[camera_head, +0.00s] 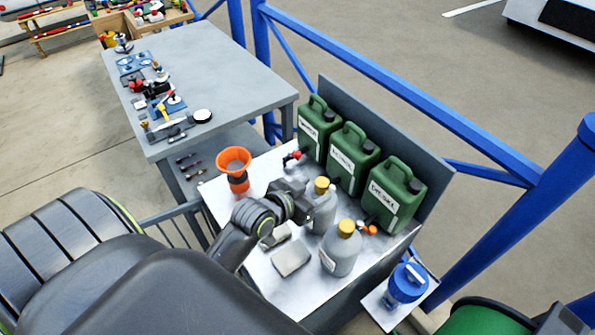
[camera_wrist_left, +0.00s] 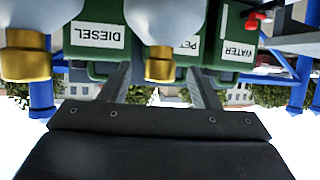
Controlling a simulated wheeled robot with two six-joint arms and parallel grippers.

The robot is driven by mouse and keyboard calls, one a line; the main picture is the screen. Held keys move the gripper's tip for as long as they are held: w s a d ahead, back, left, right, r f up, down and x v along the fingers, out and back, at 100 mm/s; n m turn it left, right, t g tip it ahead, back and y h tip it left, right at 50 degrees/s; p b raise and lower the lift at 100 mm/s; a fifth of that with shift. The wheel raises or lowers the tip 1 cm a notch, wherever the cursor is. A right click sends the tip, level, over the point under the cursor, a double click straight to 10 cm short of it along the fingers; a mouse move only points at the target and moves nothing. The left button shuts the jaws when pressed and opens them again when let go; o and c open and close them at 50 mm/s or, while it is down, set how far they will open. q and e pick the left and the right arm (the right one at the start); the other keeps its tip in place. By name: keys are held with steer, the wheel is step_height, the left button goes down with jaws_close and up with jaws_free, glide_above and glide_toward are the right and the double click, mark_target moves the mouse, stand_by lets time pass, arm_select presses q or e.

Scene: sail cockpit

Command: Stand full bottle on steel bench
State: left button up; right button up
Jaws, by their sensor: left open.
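Two grey bottles with gold caps stand upright on a shiny metal-topped bench (camera_head: 213,196). One bottle (camera_head: 321,214) is farther back, the other (camera_head: 340,254) nearer. I cannot tell which is full. My left gripper (camera_head: 304,206) is open at the left side of the farther bottle and hides part of it. In the left wrist view, which is upside down, the fingers (camera_wrist_left: 160,88) lie either side of one gold cap (camera_wrist_left: 158,68) in the picture. The other bottle's gold cap (camera_wrist_left: 25,62) is at the left. I cannot tell whether the fingers touch the bottle. My right gripper is not in view.
Green jerrycans (camera_head: 354,157) with small taps stand behind the bottles. An orange funnel (camera_head: 234,162) and flat grey pads (camera_head: 291,258) sit on the bench. A blue container (camera_head: 406,284) is at the right. A grey table (camera_head: 215,75) holds small parts; its right half is clear. Blue rails (camera_head: 400,95) run behind.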

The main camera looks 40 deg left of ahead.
arm_select(q)
steer(key=v, duration=0.6)
steer(key=shift+b, duration=0.3)
steer(key=shift+s, duration=0.1)
